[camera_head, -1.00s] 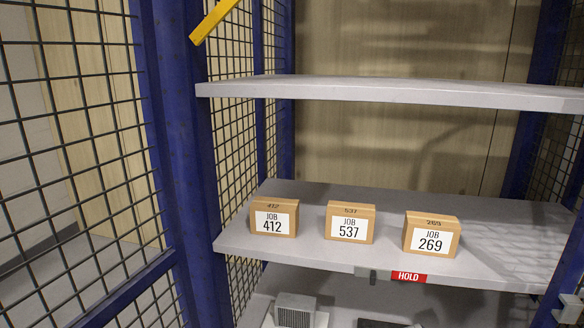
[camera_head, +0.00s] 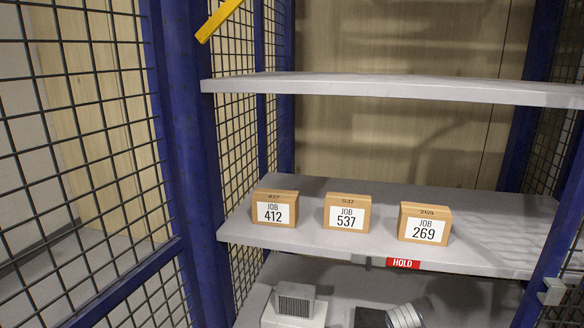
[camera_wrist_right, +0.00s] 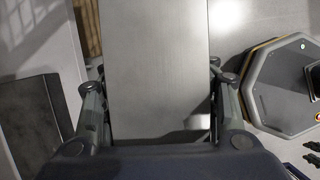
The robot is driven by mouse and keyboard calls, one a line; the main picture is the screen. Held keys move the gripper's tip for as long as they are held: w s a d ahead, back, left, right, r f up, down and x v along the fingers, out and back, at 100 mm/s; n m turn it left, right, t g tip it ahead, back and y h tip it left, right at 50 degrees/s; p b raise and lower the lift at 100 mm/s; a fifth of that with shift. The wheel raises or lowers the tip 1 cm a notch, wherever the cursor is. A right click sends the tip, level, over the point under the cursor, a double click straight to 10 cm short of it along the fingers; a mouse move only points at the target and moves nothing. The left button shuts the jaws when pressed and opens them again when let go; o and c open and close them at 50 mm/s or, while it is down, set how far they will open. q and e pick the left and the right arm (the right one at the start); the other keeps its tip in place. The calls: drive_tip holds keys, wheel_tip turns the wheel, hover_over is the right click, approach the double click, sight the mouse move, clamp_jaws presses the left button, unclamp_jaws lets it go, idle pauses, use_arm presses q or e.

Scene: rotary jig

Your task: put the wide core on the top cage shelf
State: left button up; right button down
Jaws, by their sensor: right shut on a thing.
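In the right wrist view my right gripper (camera_wrist_right: 158,120) has its two fingers on either side of a broad, plain grey block (camera_wrist_right: 158,60), which I take to be the wide core. The fingers are shut on its sides, and the block runs out past the top of the picture. The top cage shelf (camera_head: 400,89) is a pale grey board across the cage in the head view; its visible part is bare, and its upper surface is seen almost edge-on. Neither gripper shows in the head view.
The middle shelf (camera_head: 330,243) holds boxes 412 (camera_head: 274,210), 537 (camera_head: 347,214) and 269 (camera_head: 424,225), with a red HOLD label (camera_head: 403,264). Below are a finned grey part (camera_head: 295,302) and a ribbed round part (camera_head: 406,315). Blue posts (camera_head: 185,150) and mesh flank the shelves.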

drive_tip(key=w+a+r+m+g+y, duration=0.1)
drive_tip(key=w+a+r+m, duration=0.2)
drive_tip(key=a+r, duration=0.45)
drive_tip(key=w+a+r+m+g, duration=0.1)
drive_tip(key=w+a+r+m, duration=0.3)
drive_tip(key=r, duration=0.6)
drive_tip(key=s+a+r+m+y, duration=0.1)
drive_tip(key=s+r+m, duration=0.1)
drive_tip(key=s, duration=0.9)
drive_tip(key=s+r+m+y, duration=0.2)
drive_tip(key=s+m, duration=0.3)
drive_tip(key=s, duration=0.6)
drive_tip(key=shift+s+a+r+g, duration=0.35)
drive_tip(key=shift+s+r+g, duration=0.05)
drive_tip(key=shift+r, duration=0.3)
